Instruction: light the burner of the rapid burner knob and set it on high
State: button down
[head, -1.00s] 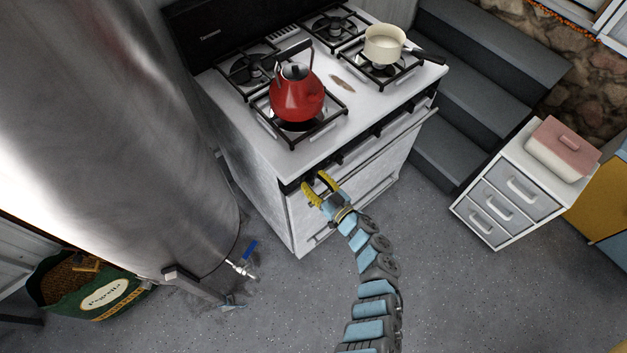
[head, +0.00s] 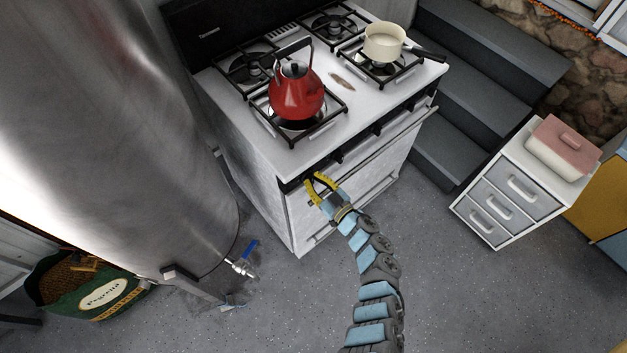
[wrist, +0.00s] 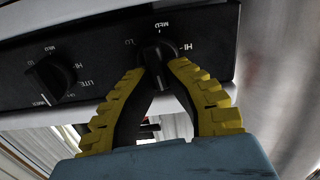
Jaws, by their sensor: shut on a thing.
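In the wrist view, my gripper (wrist: 158,68) has its two yellow fingers closed on either side of a black stove knob (wrist: 156,55). HI, MED and LO markings show around this knob on the black panel; its exact setting is hard to read. In the head view, my gripper (head: 314,179) is at the left end of the front panel, below the red kettle, and its fingers hide the knob. The white stove (head: 300,152) has several burners; whether a flame burns under the kettle (head: 296,94) cannot be seen. No label naming the rapid burner is readable.
A second knob (wrist: 50,78) sits beside the held one. The oven door handle (head: 385,142) runs below the panel. A large metal barrel (head: 120,140) stands left; a drawer cabinet (head: 505,195) stands right.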

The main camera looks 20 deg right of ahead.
jog(key=n+b, duration=0.3)
jog(key=n, duration=0.1)
jog(key=f+n+b, duration=0.1)
jog(key=n+b, duration=0.1)
jog(key=shift+s+a+n+b, duration=0.1)
jog(key=shift+a+n+b, duration=0.25)
jog(key=shift+n, duration=0.05)
jog(key=shift+r+n+b, duration=0.1)
jog(key=shift+n+b, duration=1.15)
jog(key=shift+n, duration=0.15)
jog(key=shift+r, duration=0.1)
jog(key=c, duration=1.1)
grip_release()
jog(key=shift+o, duration=0.2)
jog(key=v, duration=1.2)
jog(key=shift+r, duration=0.1)
